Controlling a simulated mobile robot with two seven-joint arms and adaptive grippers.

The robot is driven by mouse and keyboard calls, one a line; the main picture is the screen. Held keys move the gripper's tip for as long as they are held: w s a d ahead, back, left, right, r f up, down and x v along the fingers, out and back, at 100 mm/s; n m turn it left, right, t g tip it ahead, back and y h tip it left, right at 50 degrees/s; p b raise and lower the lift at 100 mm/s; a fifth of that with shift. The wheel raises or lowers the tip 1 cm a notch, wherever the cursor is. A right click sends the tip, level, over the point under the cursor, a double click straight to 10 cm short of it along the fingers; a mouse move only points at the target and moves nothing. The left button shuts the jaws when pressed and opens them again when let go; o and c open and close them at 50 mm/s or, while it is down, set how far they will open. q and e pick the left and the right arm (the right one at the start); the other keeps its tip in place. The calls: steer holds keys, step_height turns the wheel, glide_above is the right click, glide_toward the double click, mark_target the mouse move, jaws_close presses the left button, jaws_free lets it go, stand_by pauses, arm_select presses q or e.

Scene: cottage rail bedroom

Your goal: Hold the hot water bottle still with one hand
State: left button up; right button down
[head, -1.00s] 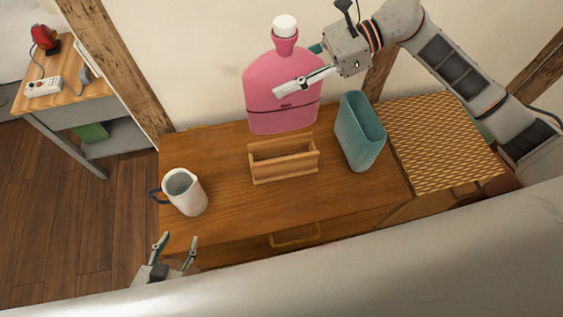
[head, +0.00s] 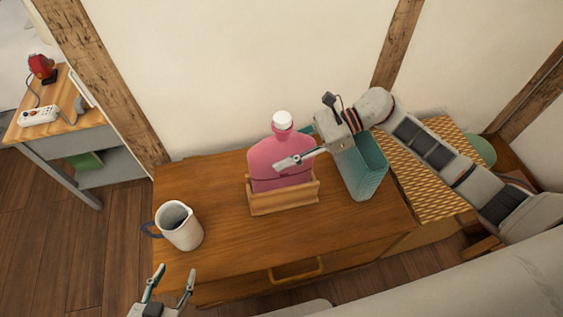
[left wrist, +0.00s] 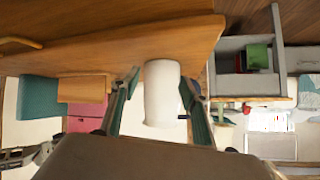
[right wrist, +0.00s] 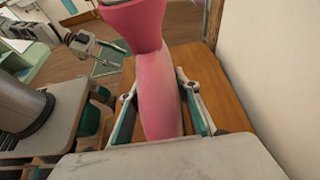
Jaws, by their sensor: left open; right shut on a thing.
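The pink hot water bottle (head: 283,162) with a white cap stands upright in the wooden holder (head: 284,202) on the dresser. Its lower part is hidden behind the holder's front wall. My right gripper (head: 296,160) is shut on the bottle's body below the neck. In the right wrist view, the bottle (right wrist: 160,92) lies between the two fingers. My left gripper (head: 170,284) is open and empty, in front of the dresser's near left edge. In the left wrist view, the white jug (left wrist: 162,92) appears beyond and between its open fingers, apart from them.
The jug with a blue handle (head: 179,227) stands at the dresser's left. A teal container (head: 366,170) stands right of the holder, close to my right arm. A woven-topped surface (head: 432,135) lies further right. Bare dresser top (head: 240,250) lies in front of the holder.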

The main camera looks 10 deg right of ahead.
arm_select(q)
steer(key=shift+s+a, duration=0.1)
steer(key=shift+s, duration=0.05)
steer(key=shift+f, duration=0.1)
steer(key=shift+s+f, duration=0.1)
arm_select(e)
steer(key=shift+a+f, duration=0.1)
steer(key=shift+f, duration=0.35)
arm_select(q)
steer(key=shift+b, duration=0.4)
steer(key=shift+w+r, duration=0.2)
arm_select(e)
step_height(320, 180, down, 3)
steer(key=shift+f, duration=0.15)
